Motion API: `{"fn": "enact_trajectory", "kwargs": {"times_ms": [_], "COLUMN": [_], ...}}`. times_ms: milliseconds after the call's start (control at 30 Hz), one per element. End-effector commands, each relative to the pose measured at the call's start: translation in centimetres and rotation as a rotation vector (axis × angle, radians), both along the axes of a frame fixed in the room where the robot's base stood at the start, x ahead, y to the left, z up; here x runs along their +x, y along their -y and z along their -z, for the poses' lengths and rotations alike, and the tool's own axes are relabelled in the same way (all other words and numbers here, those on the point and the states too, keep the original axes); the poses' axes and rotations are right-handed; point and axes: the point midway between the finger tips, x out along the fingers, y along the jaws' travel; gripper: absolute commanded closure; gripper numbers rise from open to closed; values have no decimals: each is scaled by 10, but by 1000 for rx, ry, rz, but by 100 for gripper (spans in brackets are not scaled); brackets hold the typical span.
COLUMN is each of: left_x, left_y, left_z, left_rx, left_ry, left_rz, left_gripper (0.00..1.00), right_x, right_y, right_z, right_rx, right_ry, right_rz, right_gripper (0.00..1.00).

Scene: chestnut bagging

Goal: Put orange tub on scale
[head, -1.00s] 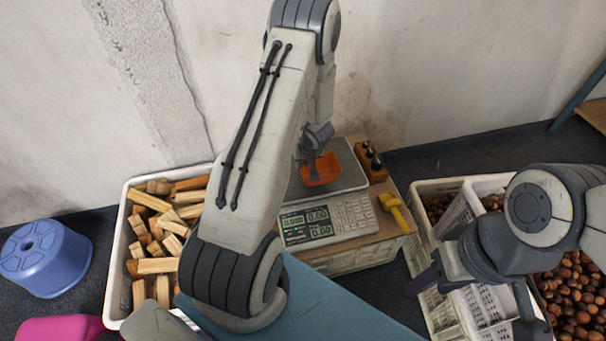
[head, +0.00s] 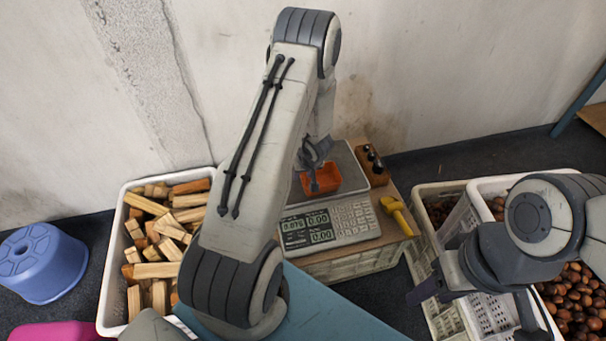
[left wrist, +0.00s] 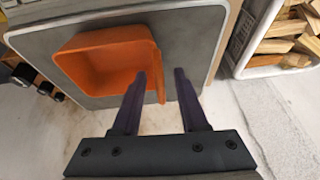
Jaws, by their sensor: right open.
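The orange tub (head: 322,180) sits on the grey plate of the scale (head: 349,163), partly hidden by my left gripper in the head view. The scale's left display (head: 293,223) shows a small non-zero reading. In the left wrist view, the tub (left wrist: 105,60) looks flat on the plate (left wrist: 190,30). My left gripper (left wrist: 160,80) is open, its fingers on either side of one tub wall, with gaps visible beside the wall. It also shows in the head view (head: 313,178). My right gripper (head: 475,304) is open and empty over the white crates at the right.
A yellow-handled tool (head: 397,214) and a wooden block with dark weights (head: 372,164) lie right of the scale. A white crate of firewood (head: 110,285) stands left. Chestnuts (head: 572,300) fill a crate at right. A blue stool (head: 40,262) is far left.

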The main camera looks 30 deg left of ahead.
Motion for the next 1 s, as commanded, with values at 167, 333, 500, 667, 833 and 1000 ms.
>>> {"fn": "enact_trajectory", "kwargs": {"times_ms": [167, 333, 500, 667, 833, 1000], "left_x": [-2, -9, -17, -23, -26, -22], "left_y": [3, 15, 27, 35, 39, 48], "left_z": [-16, -50, -84, -105, -113, -118], "left_rx": [0, 0, 0, 0, 0, -12], "left_ry": [1, 2, 1, 1, 0, 11], "left_rz": [0, 2, 3, 1, 1, 26], "left_gripper": [57, 57, 57, 57, 57, 57], "right_x": [0, 0, 0, 0, 0, 0], "right_y": [0, 0, 0, 0, 0, 0], "right_z": [-9, -28, -47, -59, -63, -62], "right_rx": [0, 0, 0, 0, 0, 0], "right_ry": [0, 0, 0, 0, 0, 0], "right_rz": [0, 0, 0, 0, 0, 0], "right_gripper": [50, 50, 50, 50, 50, 50]}}
